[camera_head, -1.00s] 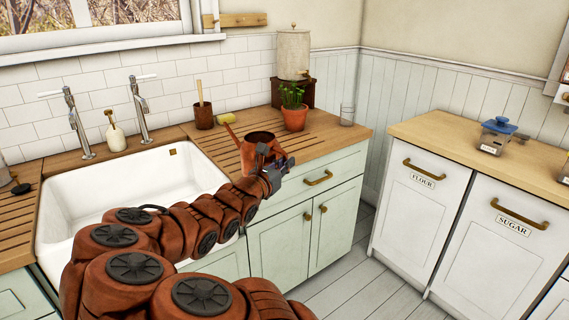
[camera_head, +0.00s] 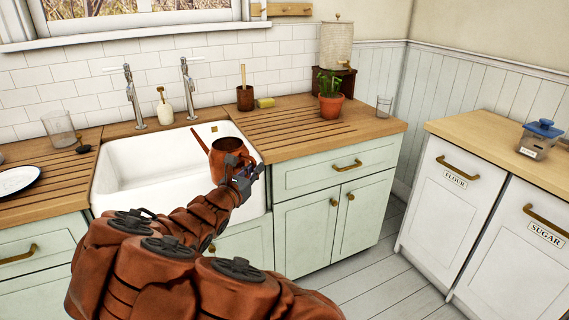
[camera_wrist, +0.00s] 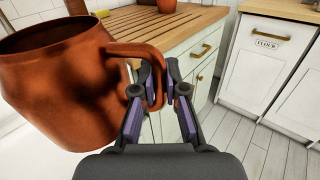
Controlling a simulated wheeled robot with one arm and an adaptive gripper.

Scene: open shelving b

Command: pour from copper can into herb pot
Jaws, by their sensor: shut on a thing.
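The copper can (camera_head: 228,152) is held over the right front part of the sink, its spout pointing up and left. My gripper (camera_head: 243,180) is shut on the can's handle. In the wrist view my gripper (camera_wrist: 158,92) has its fingers around the handle of the copper can (camera_wrist: 62,85), which looks roughly upright; its inside is dark, so I cannot see the contents. The herb pot (camera_head: 331,105), terracotta with a green plant, stands on the wooden counter to the right of the can and farther back, well apart from it.
The white sink (camera_head: 120,170) has two taps behind it. A brown crock (camera_head: 245,98), a yellow sponge (camera_head: 265,103) and a drinking glass (camera_head: 384,105) stand on the counter (camera_head: 290,130). A dispenser (camera_head: 336,45) stands behind the pot. The grooved counter before the pot is clear.

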